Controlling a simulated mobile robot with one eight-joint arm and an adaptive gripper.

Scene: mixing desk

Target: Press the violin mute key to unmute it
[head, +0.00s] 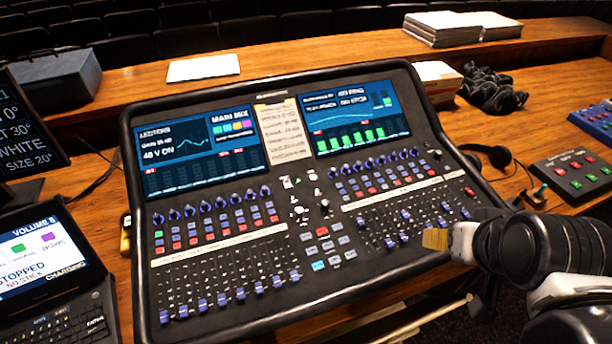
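The mixing desk (345,195) stands on the wooden table, tilted towards me. Below its two screens are a left bank (215,228) and a right bank (390,182) of knobs with rows of small red and blue keys. Faders lie below the keys. The labels are too small to read, so I cannot tell which key is the violin mute. My gripper (437,239) reaches in from the right, its tan tip over or just in front of the right bank's lower faders. Its fingers show from the side, so whether they are open or shut is unclear. Nothing is seen in it.
A laptop-like device (45,265) stands at the left. Headphones (492,157) and a small button box (578,172) lie right of the desk. A paper sheet (203,67), a grey box (58,78) and a black cable bundle (492,90) lie behind.

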